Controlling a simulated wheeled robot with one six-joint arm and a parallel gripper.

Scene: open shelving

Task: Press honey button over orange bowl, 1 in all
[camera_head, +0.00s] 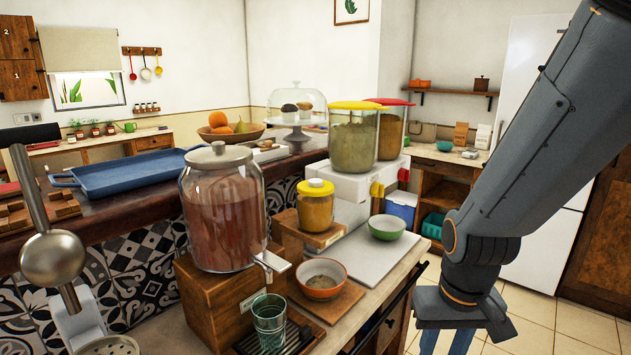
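The orange bowl (321,291) holds brown contents and sits on a wooden board at the counter's middle front. Behind it, a small jar of amber contents (316,212) stands on a wooden stand. Its yellow lid (315,186) has a pale round spot on top; I cannot tell whether this is the honey button. A large glass jar (225,215) with reddish-brown contents and a metal spigot stands left of the bowl. My gripper (445,343) is at lower right, off the counter's right side, pointing down. Its two blue fingers are apart and seem empty; their tips are cut off.
A green bowl (387,228) sits below tall dispensers with yellow (358,105) and red lids. A glass cup (269,321) stands in front of the large jar. A steel ladle (53,259) is at left. The floor (560,322) at right is open.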

